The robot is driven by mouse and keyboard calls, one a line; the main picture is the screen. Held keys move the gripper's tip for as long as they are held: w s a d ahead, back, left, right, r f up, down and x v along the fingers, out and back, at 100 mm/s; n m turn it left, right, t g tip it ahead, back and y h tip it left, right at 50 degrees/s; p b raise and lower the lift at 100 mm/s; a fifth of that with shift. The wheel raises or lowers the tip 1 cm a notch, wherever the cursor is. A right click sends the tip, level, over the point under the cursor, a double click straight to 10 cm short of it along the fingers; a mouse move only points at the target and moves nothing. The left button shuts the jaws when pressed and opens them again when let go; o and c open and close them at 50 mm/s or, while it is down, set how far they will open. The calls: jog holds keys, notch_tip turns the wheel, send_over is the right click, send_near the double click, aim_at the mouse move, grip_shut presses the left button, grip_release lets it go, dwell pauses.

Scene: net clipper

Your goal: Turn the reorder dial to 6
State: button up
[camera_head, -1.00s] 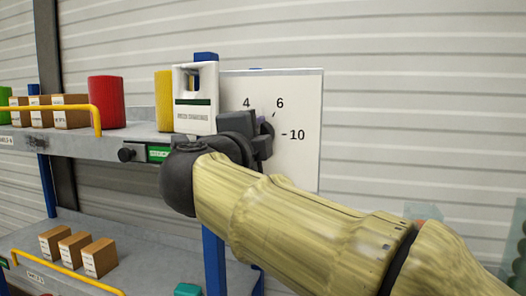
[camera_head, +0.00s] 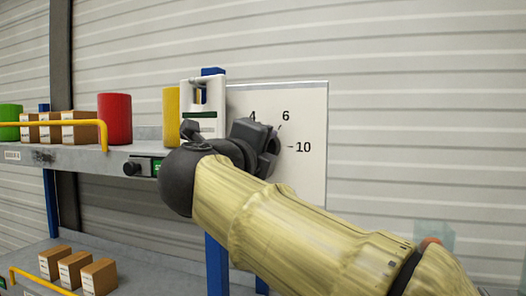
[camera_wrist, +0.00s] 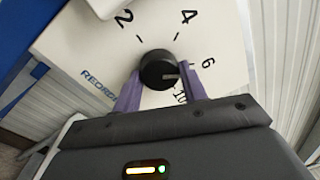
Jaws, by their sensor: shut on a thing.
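The reorder dial (camera_wrist: 157,70) is a round black knob on a white panel (camera_wrist: 75,45) marked 2, 4, 6 and 10. Its pale pointer line faces right in the wrist view, close to the 6; the exact alignment is unclear. My gripper (camera_wrist: 160,71) has its two purple fingers on either side of the knob, shut on it. In the head view my gripper (camera_head: 269,142) is in front of the panel (camera_head: 305,115) and hides most of the dial; the 4, 6 and 10 show around it.
Left of the panel is a shelf (camera_head: 70,155) with small boxes, a red cylinder (camera_head: 115,118) and a yellow rail (camera_head: 104,135). A white holder (camera_head: 203,95) stands close beside my gripper. A lower shelf (camera_head: 25,255) carries more boxes.

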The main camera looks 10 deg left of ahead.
jog(key=o, duration=1)
jog(key=shift+s, duration=0.1)
jog(key=s+b, duration=0.1)
jog(key=s, duration=0.4)
jog(key=s+a+b, duration=0.1)
jog(key=s, duration=0.5)
jog(key=s+a+f+b, duration=0.1)
jog(key=s+b, duration=0.1)
jog(key=s, duration=0.4)
jog(key=shift+f, duration=0.1)
jog(key=shift+w, duration=0.1)
